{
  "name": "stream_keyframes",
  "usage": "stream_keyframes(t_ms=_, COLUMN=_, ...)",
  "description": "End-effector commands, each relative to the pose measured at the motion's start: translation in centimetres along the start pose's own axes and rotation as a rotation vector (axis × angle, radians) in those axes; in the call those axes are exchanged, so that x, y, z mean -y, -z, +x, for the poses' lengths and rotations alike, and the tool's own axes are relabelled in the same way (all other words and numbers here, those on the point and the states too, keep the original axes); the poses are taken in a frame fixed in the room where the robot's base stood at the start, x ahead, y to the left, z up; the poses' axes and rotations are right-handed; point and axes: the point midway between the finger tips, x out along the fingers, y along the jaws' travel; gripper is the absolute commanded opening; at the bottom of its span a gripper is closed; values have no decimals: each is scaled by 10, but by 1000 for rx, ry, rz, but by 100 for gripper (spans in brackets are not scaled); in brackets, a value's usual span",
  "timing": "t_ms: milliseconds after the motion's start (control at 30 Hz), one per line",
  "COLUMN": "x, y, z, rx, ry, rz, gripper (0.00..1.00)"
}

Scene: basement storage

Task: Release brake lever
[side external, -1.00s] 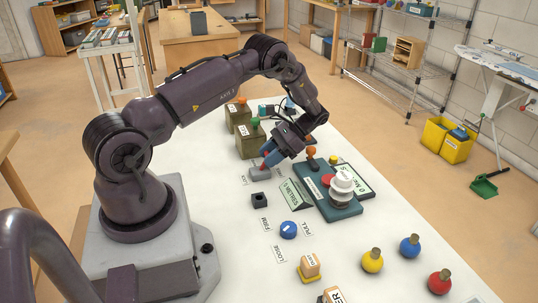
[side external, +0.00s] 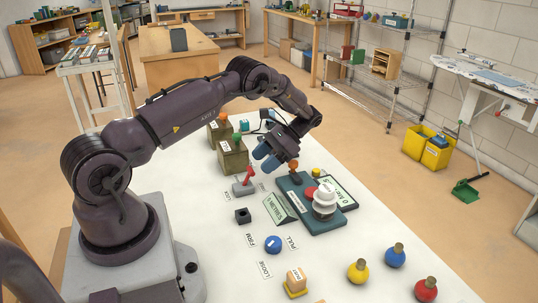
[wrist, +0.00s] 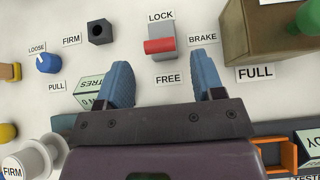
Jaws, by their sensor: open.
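The brake lever has a red handle (side external: 248,175) on a grey base (side external: 243,188) on the white tabletop. It also shows in the wrist view, where the red bar (wrist: 160,45) lies across the grey base, with LOCK above, FREE below and BRAKE to the right. In the side view the handle stands up from its base, leaning slightly right. My gripper (side external: 267,157) has blue fingers and is open and empty, above and to the right of the lever. In the wrist view its fingertips (wrist: 163,70) are spread below the lever, apart from it.
A dark socket block (side external: 242,215) and a blue knob (side external: 272,244) are nearby.

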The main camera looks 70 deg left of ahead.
Motion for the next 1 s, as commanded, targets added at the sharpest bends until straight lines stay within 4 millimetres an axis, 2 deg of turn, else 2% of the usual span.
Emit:
stream_keyframes(t_ms=100, x=0, y=1, z=-15, rx=-2, ry=2, rz=0, gripper=62)
stream_keyframes(t_ms=367, x=0, y=0, z=-29, rx=1, ry=0, rz=0, gripper=62)
stream_keyframes(t_ms=733, x=2, y=4, z=-29, rx=-27, ry=9, rz=-27, gripper=62)
stream_keyframes(t_ms=867, x=-4, y=17, z=-8, rx=-57, ry=-3, rz=-57, gripper=62)
stream_keyframes(t_ms=1000, x=-16, y=6, z=-13, rx=-144, ry=-15, rz=-95, gripper=62)
